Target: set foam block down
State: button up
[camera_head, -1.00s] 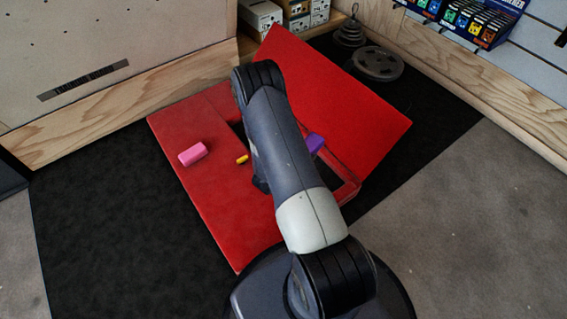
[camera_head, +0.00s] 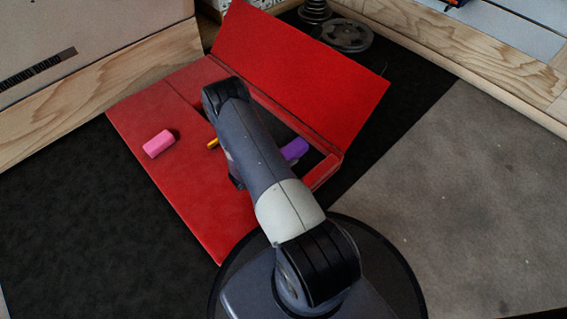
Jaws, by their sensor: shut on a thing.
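A purple block (camera_head: 295,149), which I take as the foam block, sticks out on the right side of my arm. It shows over the dark opening of the red box; I cannot tell whether it touches anything. My gripper is almost wholly hidden behind my forearm, with only a dark part of the wrist end showing at the left. The block moves along with the arm, so my gripper is shut on it. The jaws themselves do not show.
The red box (camera_head: 205,225) has a dark opening and a raised red lid (camera_head: 300,70) behind it. A pink block (camera_head: 160,143) and a small yellow piece (camera_head: 212,143) lie on its left part. Weight plates (camera_head: 346,35) stand behind. The dark mat (camera_head: 65,225) is clear at left.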

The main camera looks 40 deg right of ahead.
jog(key=shift+f+b, duration=0.75)
jog(key=shift+f, duration=1)
jog(key=shift+f, duration=0.55)
jog(key=o, duration=1)
jog(key=shift+f, duration=0.15)
jog(key=shift+c, duration=0.2)
